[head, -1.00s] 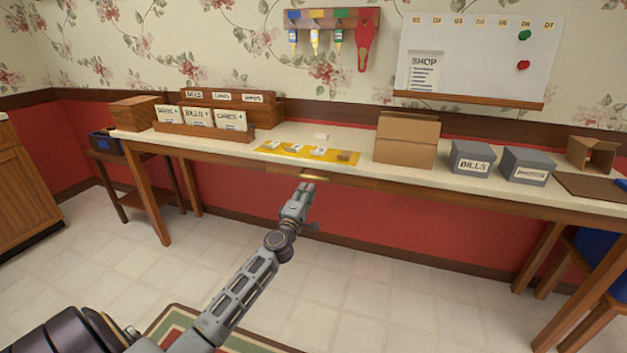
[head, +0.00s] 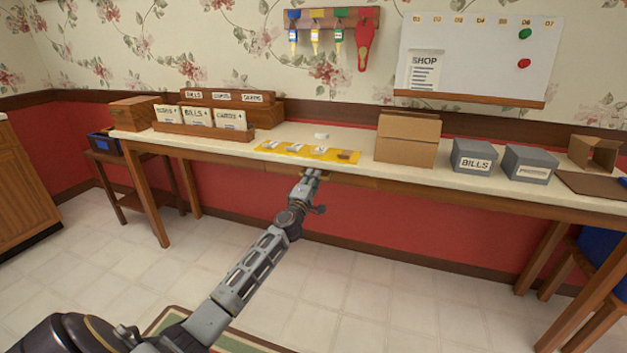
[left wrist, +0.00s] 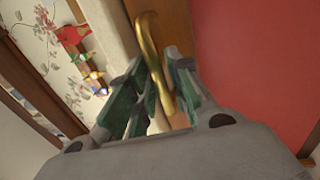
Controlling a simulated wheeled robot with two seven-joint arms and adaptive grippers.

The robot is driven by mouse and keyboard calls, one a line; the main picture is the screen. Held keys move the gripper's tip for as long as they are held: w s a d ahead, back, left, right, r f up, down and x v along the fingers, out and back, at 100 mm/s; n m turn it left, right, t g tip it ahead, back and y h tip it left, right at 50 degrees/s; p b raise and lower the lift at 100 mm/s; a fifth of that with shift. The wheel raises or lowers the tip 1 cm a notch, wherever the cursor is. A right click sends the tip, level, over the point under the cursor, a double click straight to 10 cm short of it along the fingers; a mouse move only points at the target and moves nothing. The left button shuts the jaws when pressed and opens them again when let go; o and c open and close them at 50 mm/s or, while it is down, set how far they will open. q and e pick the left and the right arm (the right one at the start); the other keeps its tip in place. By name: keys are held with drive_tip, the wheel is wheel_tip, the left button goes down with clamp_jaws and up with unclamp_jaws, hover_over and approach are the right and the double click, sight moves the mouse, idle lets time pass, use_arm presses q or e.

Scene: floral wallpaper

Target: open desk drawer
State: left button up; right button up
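The long desk (head: 450,172) has a pale top and a wooden drawer front (head: 352,181) under its front edge. My left gripper (head: 313,174) is at the drawer front and covers most of the handle in the head view. In the left wrist view the brass handle (left wrist: 149,40) runs in between the fingers of my left gripper (left wrist: 158,80). The fingers are spread on both sides of it, and I cannot tell whether they touch it. The drawer looks shut. My right gripper is not in view.
On the desk are a yellow mat (head: 290,150) with small items, a cardboard box (head: 405,140), grey boxes (head: 474,157) and wooden file racks (head: 204,132). A small side table (head: 115,158) stands at the left. The floor before the desk is mostly clear.

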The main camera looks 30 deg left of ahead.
use_arm(q)
drive_tip(key=shift+w+a+r, duration=0.1)
drive_tip(key=shift+w+r, duration=0.05)
drive_tip(key=shift+w, duration=0.3)
clamp_jaws()
